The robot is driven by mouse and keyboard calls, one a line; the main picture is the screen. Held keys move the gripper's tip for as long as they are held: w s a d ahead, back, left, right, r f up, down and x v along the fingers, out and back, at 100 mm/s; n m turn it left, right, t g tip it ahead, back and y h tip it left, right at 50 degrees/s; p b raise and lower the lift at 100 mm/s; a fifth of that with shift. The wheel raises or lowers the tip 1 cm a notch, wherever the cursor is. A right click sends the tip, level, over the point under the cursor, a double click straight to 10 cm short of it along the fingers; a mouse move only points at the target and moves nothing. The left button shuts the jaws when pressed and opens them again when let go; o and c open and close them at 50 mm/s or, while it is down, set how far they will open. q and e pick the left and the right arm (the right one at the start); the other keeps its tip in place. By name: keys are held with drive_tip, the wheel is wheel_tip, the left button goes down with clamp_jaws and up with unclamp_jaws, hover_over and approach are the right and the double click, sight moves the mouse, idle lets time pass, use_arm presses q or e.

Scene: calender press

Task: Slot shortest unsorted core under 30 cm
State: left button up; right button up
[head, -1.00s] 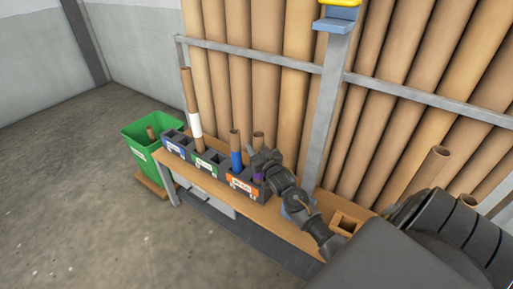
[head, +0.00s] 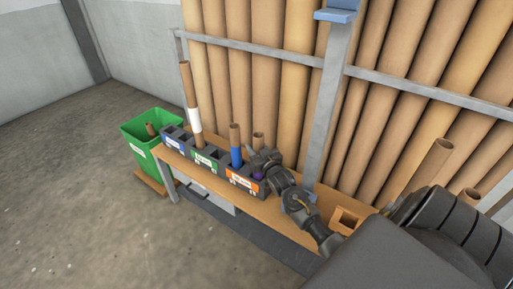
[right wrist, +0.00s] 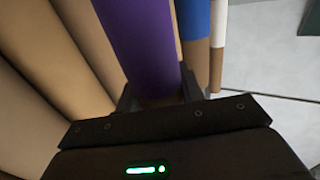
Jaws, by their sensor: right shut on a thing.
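My right gripper (head: 262,160) is shut on a brown cardboard core (head: 258,139) with a purple band. The core stands upright at the right end of the orange-labelled rack (head: 233,180); its lower end is hidden, so I cannot tell how deep it sits. In the right wrist view the purple band (right wrist: 140,45) lies between the fingers. A blue-banded core (head: 236,150) stands in the same rack just left of it. A taller white-banded core (head: 194,120) stands in the green-labelled rack (head: 208,162). The blue-labelled rack (head: 174,144) looks empty. My left gripper is out of view.
The racks stand on a wooden bench (head: 278,222). A small open wooden holder (head: 345,220) sits toward its right end. A green bin (head: 139,141) with a core inside stands beyond the left end. Tall tubes (head: 295,90) lean behind a metal rail (head: 250,52).

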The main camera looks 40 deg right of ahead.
drive_tip(key=shift+f, duration=0.2)
drive_tip(key=o, duration=1.3)
drive_tip(key=shift+o, duration=0.2)
drive_tip(key=v, duration=1.1)
drive_tip(key=shift+p, duration=0.35)
drive_tip(key=shift+w, duration=0.1)
